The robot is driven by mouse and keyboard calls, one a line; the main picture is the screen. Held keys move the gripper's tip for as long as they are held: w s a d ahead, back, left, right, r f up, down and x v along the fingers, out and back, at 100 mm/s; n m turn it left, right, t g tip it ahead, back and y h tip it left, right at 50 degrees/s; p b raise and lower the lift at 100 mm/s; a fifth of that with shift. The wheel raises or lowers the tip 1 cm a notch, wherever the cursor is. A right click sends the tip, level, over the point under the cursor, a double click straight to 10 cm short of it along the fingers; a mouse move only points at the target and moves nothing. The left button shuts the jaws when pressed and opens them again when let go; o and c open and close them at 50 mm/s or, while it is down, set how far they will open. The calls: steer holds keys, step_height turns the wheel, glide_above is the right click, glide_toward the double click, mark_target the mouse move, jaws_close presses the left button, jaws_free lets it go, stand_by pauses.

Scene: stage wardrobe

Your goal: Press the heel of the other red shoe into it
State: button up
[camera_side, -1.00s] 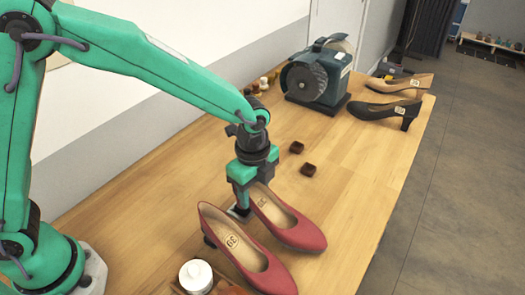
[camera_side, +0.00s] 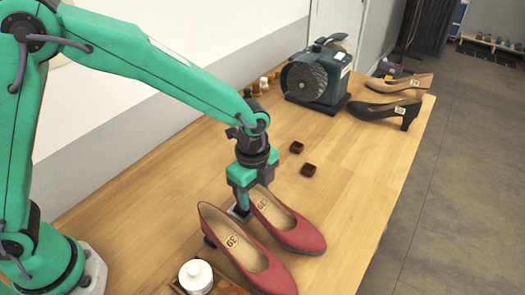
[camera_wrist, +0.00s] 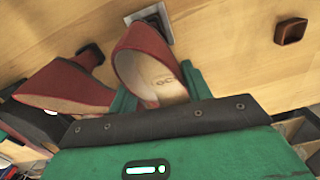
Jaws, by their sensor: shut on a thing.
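Two red shoes stand side by side at the front of the bench. My gripper (camera_side: 249,200) is shut on the back of the right-hand red shoe (camera_side: 290,225), which also shows between the green fingers in the wrist view (camera_wrist: 146,50). A square grey plate (camera_side: 239,214) lies at this shoe's heel end, and it shows in the wrist view (camera_wrist: 160,15) at the shoe's rim.
Two small dark brown caps (camera_side: 308,170) lie on the open bench behind the shoes. A green grinder (camera_side: 317,78) and a beige and a black shoe (camera_side: 385,110) stand at the far end. A white-lidded jar (camera_side: 195,275) is at the front left.

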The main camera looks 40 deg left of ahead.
steer(key=shift+f, duration=0.55)
stand_by(1.3)
steer(key=shift+r, duration=0.15)
steer(key=shift+r, duration=1.6)
steer(key=shift+w, duration=0.15)
steer(key=w, duration=1)
steer(key=shift+w, duration=0.35)
stand_by(1.0)
stand_by(0.4)
steer(key=shift+f, duration=0.85)
stand_by(0.7)
